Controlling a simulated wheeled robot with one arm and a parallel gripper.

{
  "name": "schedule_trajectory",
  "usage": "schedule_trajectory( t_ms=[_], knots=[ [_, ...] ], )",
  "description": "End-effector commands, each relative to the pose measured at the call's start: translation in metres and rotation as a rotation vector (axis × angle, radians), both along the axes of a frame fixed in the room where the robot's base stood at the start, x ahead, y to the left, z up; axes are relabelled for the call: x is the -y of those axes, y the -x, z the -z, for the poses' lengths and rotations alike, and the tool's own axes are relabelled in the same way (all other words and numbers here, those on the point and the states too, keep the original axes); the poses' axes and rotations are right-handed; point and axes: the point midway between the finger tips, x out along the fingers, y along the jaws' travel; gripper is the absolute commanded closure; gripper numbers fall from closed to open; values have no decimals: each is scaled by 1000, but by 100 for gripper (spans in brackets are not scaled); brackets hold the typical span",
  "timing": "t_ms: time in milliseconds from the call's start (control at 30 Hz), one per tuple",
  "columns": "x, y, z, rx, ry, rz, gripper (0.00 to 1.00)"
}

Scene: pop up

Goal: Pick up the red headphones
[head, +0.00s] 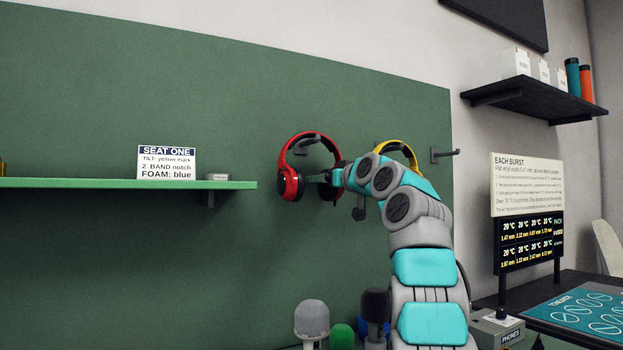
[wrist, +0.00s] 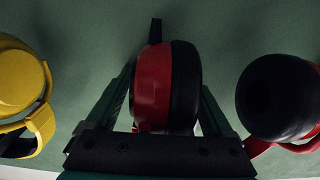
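The red headphones (head: 288,182) hang from a dark hook on the green wall panel. Their band arches over the hook, with the ear cups below. In the head view my gripper (head: 322,178) reaches to the right ear cup and partly hides it. In the wrist view a red ear cup with a black cushion (wrist: 155,92) sits between the two fingers of my gripper (wrist: 166,95). The fingertips lie close along both sides of the cup; I cannot tell whether they press on it. The other ear cup (wrist: 272,100) is at the right, outside the fingers.
Yellow headphones (head: 404,150) hang to the right, partly behind my arm, and show at the left of the wrist view (wrist: 22,85). An empty hook (head: 445,153) is further right. A green shelf (head: 120,184) with a sign is at the left. Several microphones stand below.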

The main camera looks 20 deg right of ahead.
Motion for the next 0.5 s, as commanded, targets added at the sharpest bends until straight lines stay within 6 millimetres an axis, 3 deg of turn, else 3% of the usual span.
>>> schedule_trajectory(
  t_ms=[67, 500],
  knots=[
    [0, 0, 0, 0, 0, 0, 24],
    [0, 0, 0, 0, 0, 0, 74]
  ],
)
